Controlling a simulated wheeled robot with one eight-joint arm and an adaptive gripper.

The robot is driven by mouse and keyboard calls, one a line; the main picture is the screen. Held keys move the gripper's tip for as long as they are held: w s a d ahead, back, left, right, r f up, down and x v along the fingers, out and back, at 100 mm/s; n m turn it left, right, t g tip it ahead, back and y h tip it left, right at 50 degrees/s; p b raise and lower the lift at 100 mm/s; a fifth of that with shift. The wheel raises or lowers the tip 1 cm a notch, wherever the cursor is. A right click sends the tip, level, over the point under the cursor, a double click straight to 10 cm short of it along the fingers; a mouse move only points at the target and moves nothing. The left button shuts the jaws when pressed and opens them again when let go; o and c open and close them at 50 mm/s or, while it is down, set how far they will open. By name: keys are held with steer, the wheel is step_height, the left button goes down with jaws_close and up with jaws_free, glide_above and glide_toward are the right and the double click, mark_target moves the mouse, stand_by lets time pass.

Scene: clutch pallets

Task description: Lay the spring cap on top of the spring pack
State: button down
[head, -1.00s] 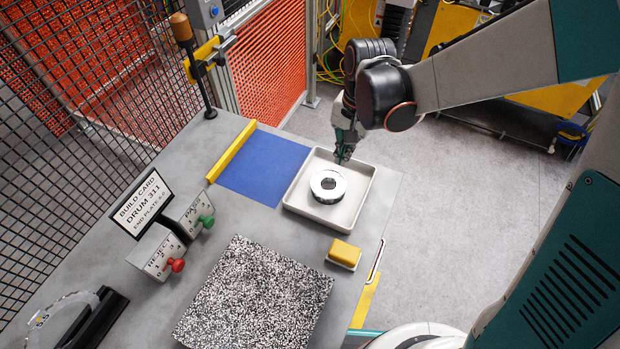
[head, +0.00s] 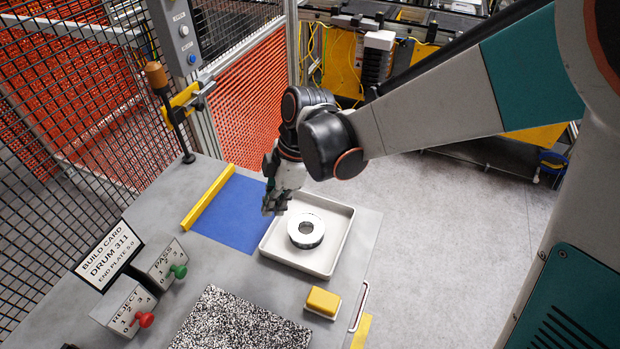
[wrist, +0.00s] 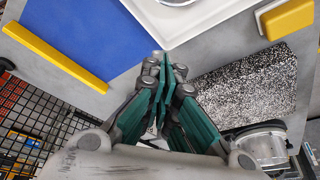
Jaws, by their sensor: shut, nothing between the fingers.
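A round silver ring-shaped part (head: 306,231) with a dark centre sits in the white tray (head: 334,264). I cannot tell whether it is the spring pack alone or with the spring cap on it; no separate cap is distinguishable. My gripper (head: 272,207) is shut and empty, above the boundary between the blue mat and the tray, to the left of the ring. In the wrist view the shut fingers (wrist: 168,68) point toward the tray (wrist: 190,38), and only an edge of the silver ring (wrist: 178,2) shows at the top.
The blue mat (head: 238,215) is bare, with a yellow bar (head: 208,197) along its left edge. A yellow block (head: 322,302) and a speckled plate (head: 240,325) lie in front. A lamp post (head: 172,115), switch boxes (head: 160,264) and mesh fence stand left.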

mark_target(289, 231)
steer(key=shift+n, duration=0.5)
steer(key=b+x, duration=0.3)
steer(key=x, duration=0.7)
steer(key=shift+s+a+f, duration=0.2)
steer(key=shift+f, duration=0.1)
steer(key=d, duration=0.1)
steer(key=w+d, duration=0.1)
steer(key=d, duration=0.1)
steer(key=shift+w+d+r, duration=0.15)
steer(key=shift+d+r, duration=0.1)
steer(key=shift+r, duration=0.05)
steer(key=shift+w+d+b, duration=0.15)
steer(key=shift+d+b, duration=0.1)
steer(key=shift+b, duration=0.05)
steer(key=shift+w+d, duration=0.2)
steer(key=shift+d, duration=0.3)
steer(key=shift+w+d, duration=0.2)
steer(key=shift+d, duration=0.3)
steer(key=shift+a, duration=0.1)
